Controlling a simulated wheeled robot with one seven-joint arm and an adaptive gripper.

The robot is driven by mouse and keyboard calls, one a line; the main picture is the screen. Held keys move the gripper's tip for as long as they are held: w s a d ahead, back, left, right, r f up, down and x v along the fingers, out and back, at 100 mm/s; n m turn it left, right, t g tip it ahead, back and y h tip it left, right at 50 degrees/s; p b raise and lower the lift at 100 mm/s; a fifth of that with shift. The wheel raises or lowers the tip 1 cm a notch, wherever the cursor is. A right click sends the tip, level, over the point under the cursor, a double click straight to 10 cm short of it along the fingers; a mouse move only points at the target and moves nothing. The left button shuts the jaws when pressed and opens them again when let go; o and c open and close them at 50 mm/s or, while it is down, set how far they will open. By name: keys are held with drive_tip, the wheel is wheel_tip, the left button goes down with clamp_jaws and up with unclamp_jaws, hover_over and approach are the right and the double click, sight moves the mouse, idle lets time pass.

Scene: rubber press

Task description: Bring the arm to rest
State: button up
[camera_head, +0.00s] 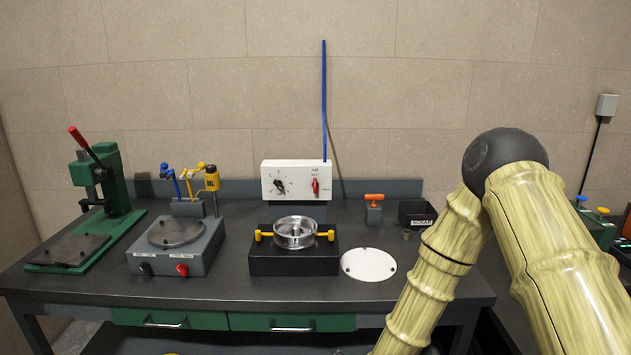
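My arm fills the right side of the head view, with yellow-green, bamboo-patterned links and a dark round joint at the bend. One link comes up from the lower right to that joint, and the other runs down and left past the bench's front edge. My gripper is out of the picture below, so its fingers and anything in them cannot be seen.
The dark bench (215,287) carries a green lever press (115,183), a grey unit with a round plate (174,243), a black block (280,262) holding a metal bowl (295,231), and a white disc (368,265). A black bin (417,213) stands behind my arm's left link.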

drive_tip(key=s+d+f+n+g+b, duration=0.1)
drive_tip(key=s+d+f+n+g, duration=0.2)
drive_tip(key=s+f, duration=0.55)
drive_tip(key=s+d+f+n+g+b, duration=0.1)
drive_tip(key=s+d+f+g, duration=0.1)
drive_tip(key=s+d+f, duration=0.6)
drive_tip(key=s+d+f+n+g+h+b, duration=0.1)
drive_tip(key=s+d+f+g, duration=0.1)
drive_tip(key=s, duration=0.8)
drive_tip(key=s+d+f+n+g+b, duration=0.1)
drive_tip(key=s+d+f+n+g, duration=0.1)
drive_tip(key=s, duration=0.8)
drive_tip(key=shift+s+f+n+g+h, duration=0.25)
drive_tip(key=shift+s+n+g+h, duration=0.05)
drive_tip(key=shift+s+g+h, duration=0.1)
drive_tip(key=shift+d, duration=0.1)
